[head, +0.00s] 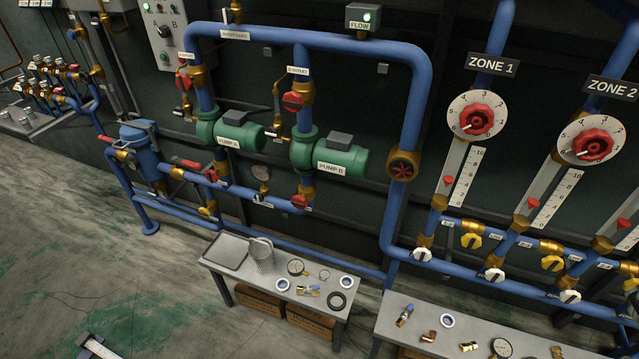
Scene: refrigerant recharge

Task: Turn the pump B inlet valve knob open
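Pump B (328,155) is a green pump with a white "PUMP B" label, on a blue vertical pipe at the middle of the head view. Below it, near the lower pipe, is a small red knob (299,202), which looks like the pump B inlet valve knob. Its exact turn position is too small to tell. Above the pump is another red knob (293,99) beside the "B OUTLET" label. My gripper is not in view, and nothing touches either knob.
Pump A (234,135) stands left of pump B. A gauge (261,173) hangs between them. A grey bench (229,272) with loose parts stands in front and below. A second bench (392,323) is to its right. Open floor (90,240) lies at left.

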